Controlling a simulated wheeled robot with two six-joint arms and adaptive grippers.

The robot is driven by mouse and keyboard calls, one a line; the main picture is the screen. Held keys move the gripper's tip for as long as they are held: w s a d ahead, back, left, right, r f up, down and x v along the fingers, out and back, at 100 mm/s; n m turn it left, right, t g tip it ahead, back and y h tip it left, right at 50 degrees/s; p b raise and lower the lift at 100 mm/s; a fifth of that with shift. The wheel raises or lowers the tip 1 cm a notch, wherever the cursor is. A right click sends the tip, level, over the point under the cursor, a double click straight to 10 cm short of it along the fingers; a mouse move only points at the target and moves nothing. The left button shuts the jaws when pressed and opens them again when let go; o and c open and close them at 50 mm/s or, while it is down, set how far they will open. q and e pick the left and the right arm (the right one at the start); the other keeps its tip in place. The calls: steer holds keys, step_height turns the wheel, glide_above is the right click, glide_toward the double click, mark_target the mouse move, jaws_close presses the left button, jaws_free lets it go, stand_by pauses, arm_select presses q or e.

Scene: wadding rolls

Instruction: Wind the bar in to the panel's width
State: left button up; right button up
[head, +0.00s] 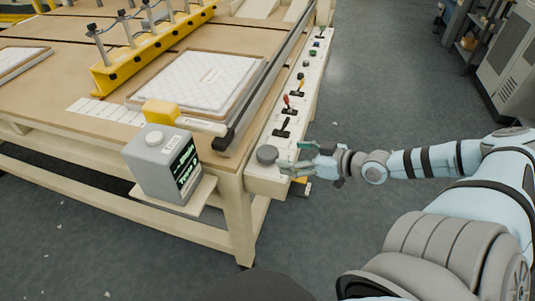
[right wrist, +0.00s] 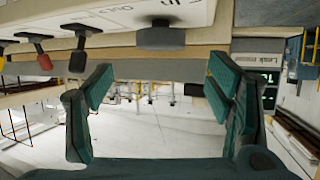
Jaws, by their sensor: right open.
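A white quilted panel (head: 200,82) lies in a shallow frame on the tan table. A yellow bar (head: 155,45) with several grey posts runs across the table behind it. A long dark-grey bar (head: 262,82) lies along the panel's right side; I cannot tell which bar the task means. A round grey knob (head: 267,155) sits at the near end of the cream control strip, and shows at the top of the right wrist view (right wrist: 160,37). My right gripper (head: 298,161) is open and empty beside the knob, its green fingers (right wrist: 160,88) apart. My left gripper is out of view.
Levers with black (head: 283,128) and red (head: 287,102) handles stand along the strip beyond the knob. A grey meter box (head: 160,160) sits on a shelf at the table's front. A yellow block (head: 160,112) lies above it.

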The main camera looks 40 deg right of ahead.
mark_target(270, 152)
steer(key=w, duration=0.1)
steer(key=w+f, duration=0.1)
steer(key=w, duration=0.1)
steer(key=shift+d+f+h+p, duration=0.1)
steer(key=shift+f+h+p, duration=0.05)
steer(key=shift+h+p, duration=0.2)
steer(key=x, duration=0.3)
steer(key=a+x, duration=0.1)
steer(key=x, duration=0.2)
steer(key=shift+w+a+b, duration=0.1)
steer(key=shift+a+b, duration=0.15)
steer(key=shift+b, duration=0.05)
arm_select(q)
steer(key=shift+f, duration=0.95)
